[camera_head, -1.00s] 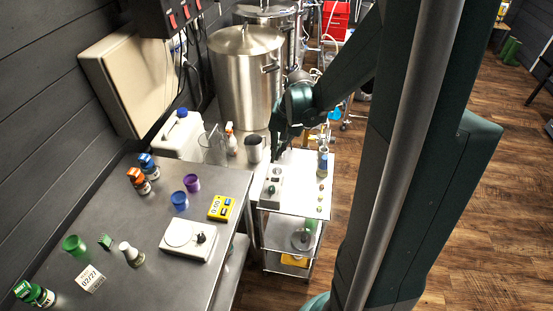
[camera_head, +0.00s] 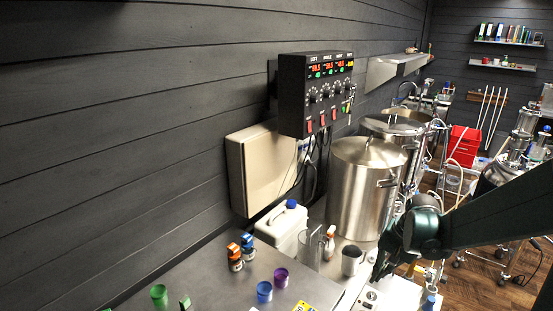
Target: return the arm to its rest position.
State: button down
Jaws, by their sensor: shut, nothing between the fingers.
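My arm comes in from the right edge as a dark green link, with a round joint above the white cart top. My gripper (camera_head: 380,266) hangs below that joint, pointing down. It is shut, with nothing seen between its fingers. It is just right of a grey cup (camera_head: 351,260) and above the white device with a round dial (camera_head: 371,296) at the bottom edge. The fingertips are small and dark here, so their exact height above the cart is hard to tell.
A large steel kettle (camera_head: 366,190) stands behind my gripper. A control box (camera_head: 316,95) hangs on the wall. A white jug (camera_head: 282,228) stands behind. Open floor shows at right.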

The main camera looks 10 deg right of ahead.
jog(key=s+a+r+n+t+h+b, duration=0.1)
jog(key=s+a+r+n+t, duration=0.1)
jog(key=s+a+r+n, duration=0.2)
jog(key=s+a+r+n+t+b, duration=0.2)
jog(key=s+a+r+n, duration=0.3)
jog(key=s+a+r, duration=0.3)
jog(key=shift+s+a+r+t+h, duration=0.55)
jog(key=shift+s+a, duration=1.4)
jog(key=shift+a, duration=1.85)
jog(key=shift+f, duration=0.2)
